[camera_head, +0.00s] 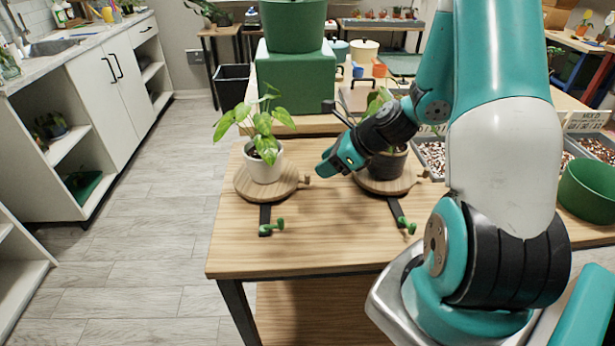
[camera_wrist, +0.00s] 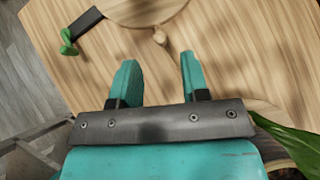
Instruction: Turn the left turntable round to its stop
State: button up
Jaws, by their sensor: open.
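The left turntable (camera_head: 242,190) is a round wooden disc bearing a white pot (camera_head: 264,167) with a leafy plant. A small wooden peg (camera_head: 306,180) stands out from its right side. My gripper (camera_head: 325,168) is open and empty, just right of this peg and apart from it. In the wrist view the peg (camera_wrist: 160,38) lies a little beyond the gap between my fingertips (camera_wrist: 158,68), and the disc (camera_wrist: 145,10) shows at the top. A dark bar (camera_head: 265,214) with a green knob (camera_head: 280,224) lies at the disc's front.
The right turntable (camera_head: 385,189) bears a dark pot (camera_head: 388,164) with a plant, close behind my gripper. It has its own peg (camera_head: 423,176) and green knob (camera_head: 411,228). A green block (camera_head: 296,85) stands behind. The table's front (camera_head: 310,245) is clear.

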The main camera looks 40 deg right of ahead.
aim_at(308, 174)
jog(key=x, duration=0.7)
jog(key=shift+r, duration=0.1)
grip_shut()
